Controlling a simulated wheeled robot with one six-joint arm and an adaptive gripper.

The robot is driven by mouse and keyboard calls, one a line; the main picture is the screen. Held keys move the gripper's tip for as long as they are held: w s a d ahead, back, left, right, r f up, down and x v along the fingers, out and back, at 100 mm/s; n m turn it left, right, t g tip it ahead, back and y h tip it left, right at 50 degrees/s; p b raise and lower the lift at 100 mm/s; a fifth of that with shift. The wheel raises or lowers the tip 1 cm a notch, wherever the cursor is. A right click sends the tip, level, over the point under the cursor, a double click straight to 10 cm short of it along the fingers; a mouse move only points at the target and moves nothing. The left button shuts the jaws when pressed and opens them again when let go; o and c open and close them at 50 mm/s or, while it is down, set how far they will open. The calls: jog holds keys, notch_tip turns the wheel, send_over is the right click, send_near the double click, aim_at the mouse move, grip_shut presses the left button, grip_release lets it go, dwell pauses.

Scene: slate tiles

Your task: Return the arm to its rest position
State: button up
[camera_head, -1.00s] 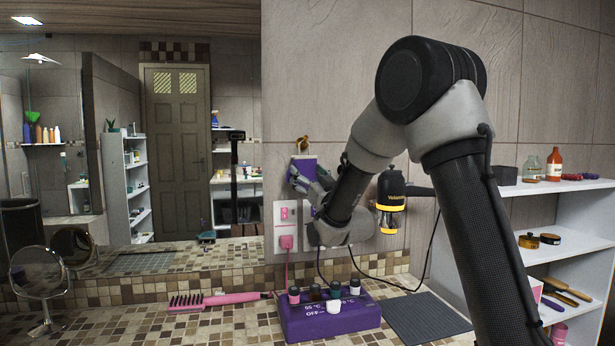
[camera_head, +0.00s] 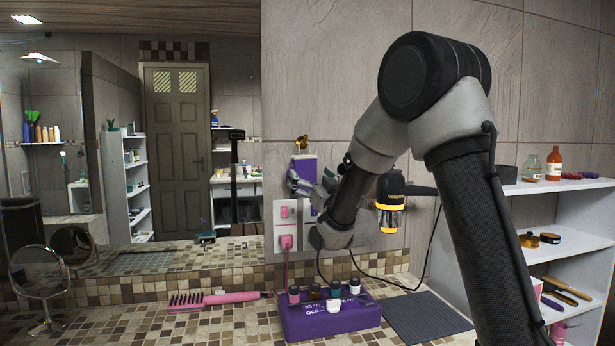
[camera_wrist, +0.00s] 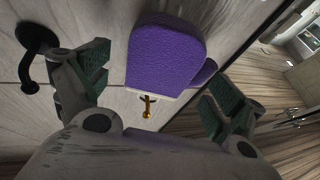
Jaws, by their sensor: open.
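My arm reaches from the lower right up to a bent elbow and down toward the wall at the middle of the head view. My gripper (camera_head: 313,185) is at the purple hanging item (camera_head: 304,166) beside the mirror's edge. In the wrist view my gripper (camera_wrist: 155,95) has its green-padded fingers spread wide. The purple item (camera_wrist: 165,55) shows between and beyond them, apart from both fingers. It hangs near a brass hook (camera_wrist: 147,106) on the wall. The jaws hold nothing.
A purple box (camera_head: 330,318) with several small bottles stands on the tiled counter below my gripper. A hair dryer (camera_head: 391,200) hangs right of the forearm. A pink brush (camera_head: 215,299) lies left. White shelves (camera_head: 560,225) stand right. A black wall hook (camera_wrist: 35,38) is near one finger.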

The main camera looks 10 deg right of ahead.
jog(key=s+d+f+m+g+h, duration=0.1)
jog(key=s+d+f+g+h, duration=0.35)
jog(key=s, duration=0.85)
jog(key=s+d+f+m+g+h, duration=0.1)
jog(key=s+d+f+g, duration=0.6)
jog(key=s, duration=0.7)
jog(key=s+d+g, duration=0.1)
jog(key=s+g, duration=0.2)
jog(key=s, duration=0.5)
jog(key=s+d+f+m+g, duration=0.1)
jog(key=s+g, duration=0.2)
jog(key=s, duration=0.5)
jog(key=shift+s+d+f, duration=0.25)
jog(key=shift+s+f, duration=0.05)
